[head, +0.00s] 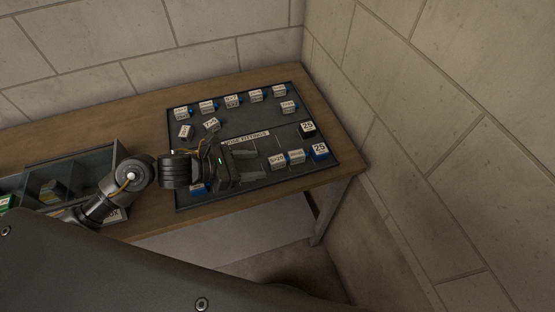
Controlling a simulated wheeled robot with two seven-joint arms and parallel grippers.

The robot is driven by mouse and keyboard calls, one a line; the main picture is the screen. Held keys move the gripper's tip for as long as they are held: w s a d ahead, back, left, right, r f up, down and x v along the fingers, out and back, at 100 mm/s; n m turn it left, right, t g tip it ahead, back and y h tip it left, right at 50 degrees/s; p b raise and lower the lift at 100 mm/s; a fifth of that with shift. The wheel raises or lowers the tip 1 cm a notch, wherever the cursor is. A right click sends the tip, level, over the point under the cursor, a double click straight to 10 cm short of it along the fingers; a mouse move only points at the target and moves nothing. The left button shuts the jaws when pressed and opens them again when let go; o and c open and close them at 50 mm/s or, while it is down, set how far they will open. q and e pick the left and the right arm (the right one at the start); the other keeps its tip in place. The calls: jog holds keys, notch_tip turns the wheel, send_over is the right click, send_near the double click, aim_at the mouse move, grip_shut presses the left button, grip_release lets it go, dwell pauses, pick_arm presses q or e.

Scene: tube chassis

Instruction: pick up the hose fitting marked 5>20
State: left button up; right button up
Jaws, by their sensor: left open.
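Several small fittings with white labels lie on a dark mat (300,172) on the wooden table. Most labels are too small to read surely. A white-labelled fitting (277,161) in the lower right group seems to end in 20, but I cannot confirm that it reads 5>20. My left gripper (258,161) comes in from the left over the mat. It is open and empty, its fingers pointing right, with their tips just left of that fitting. A blue fitting (197,187) is partly hidden by my left arm. My right gripper is not in view.
Beside that fitting are another white-labelled one (297,156) and a blue one marked 25 (320,151); a black one marked 25 (308,128) is behind. More fittings (232,101) line the mat's back. A divided bin (92,160) stands left. Walls close the back and right.

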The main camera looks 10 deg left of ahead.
aim_at(269, 162)
pick_arm(q)
jog(key=p+x, duration=0.2)
jog(key=x, duration=0.2)
jog(key=shift+w+d, duration=0.2)
jog(key=shift+w, duration=0.1)
jog(key=shift+w+d+f, duration=0.1)
jog(key=shift+d+f, duration=0.05)
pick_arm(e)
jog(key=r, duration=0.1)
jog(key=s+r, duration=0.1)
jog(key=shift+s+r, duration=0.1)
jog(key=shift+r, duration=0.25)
pick_arm(q)
jog(key=shift+c, duration=0.3)
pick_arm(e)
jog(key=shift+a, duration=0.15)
pick_arm(q)
jog(key=shift+c, duration=1.3)
jog(key=c, duration=0.8)
jog(key=shift+o, duration=0.2)
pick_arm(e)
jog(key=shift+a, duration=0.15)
